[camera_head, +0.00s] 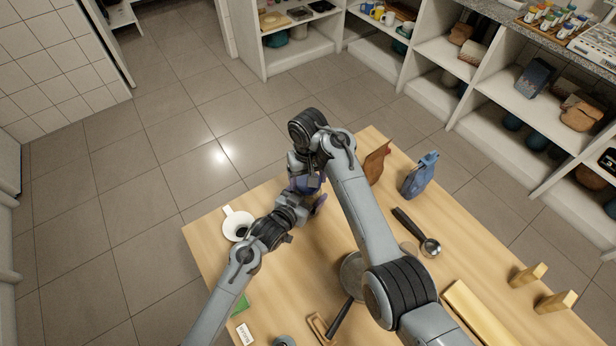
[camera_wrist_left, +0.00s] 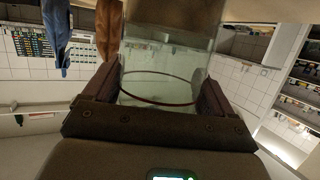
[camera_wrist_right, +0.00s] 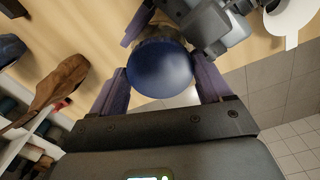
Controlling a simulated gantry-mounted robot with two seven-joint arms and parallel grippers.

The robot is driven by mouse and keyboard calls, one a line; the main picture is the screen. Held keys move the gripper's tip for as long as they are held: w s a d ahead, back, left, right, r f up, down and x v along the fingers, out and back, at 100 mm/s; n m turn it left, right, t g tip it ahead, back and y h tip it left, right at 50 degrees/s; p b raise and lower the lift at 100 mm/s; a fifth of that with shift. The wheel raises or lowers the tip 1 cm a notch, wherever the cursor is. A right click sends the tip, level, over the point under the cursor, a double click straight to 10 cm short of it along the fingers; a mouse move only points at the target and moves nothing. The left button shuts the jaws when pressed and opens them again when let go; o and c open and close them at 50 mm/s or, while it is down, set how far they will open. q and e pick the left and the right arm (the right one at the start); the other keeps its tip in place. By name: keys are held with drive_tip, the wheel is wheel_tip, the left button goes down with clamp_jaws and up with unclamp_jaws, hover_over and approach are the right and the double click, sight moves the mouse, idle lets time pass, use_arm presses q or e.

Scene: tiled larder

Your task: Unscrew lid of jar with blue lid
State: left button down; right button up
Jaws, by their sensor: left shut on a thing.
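The jar shows in the left wrist view as a clear glass body (camera_wrist_left: 158,88) between the fingers of my left gripper (camera_wrist_left: 158,95), which is shut on it. In the right wrist view the round dark blue lid (camera_wrist_right: 160,70) lies between the spread fingers of my right gripper (camera_wrist_right: 162,85). The fingers stand on both sides of the lid, very close to it; I see no clear squeeze on it. In the head view both grippers meet above the table's far left part, and my arms hide most of the jar.
A portafilter (camera_head: 428,246) and a pan (camera_head: 352,272) lie closer to my right arm. Shelves line the right wall.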

drive_tip(key=o, duration=0.3)
drive_tip(key=shift+r, duration=2.35)
wheel_tip(320, 180, up, 2)
drive_tip(key=m, duration=0.3)
drive_tip(key=shift+r+m, duration=0.15)
drive_tip(key=shift+m, duration=0.25)
drive_tip(key=shift+r+m, duration=0.25)
drive_tip(key=shift+m, duration=0.55)
drive_tip(key=shift+f, duration=3.75)
drive_tip(key=shift+c, duration=0.3)
drive_tip(key=c, duration=1)
drive_tip(key=n, duration=0.3)
drive_tip(key=shift+c, duration=0.2)
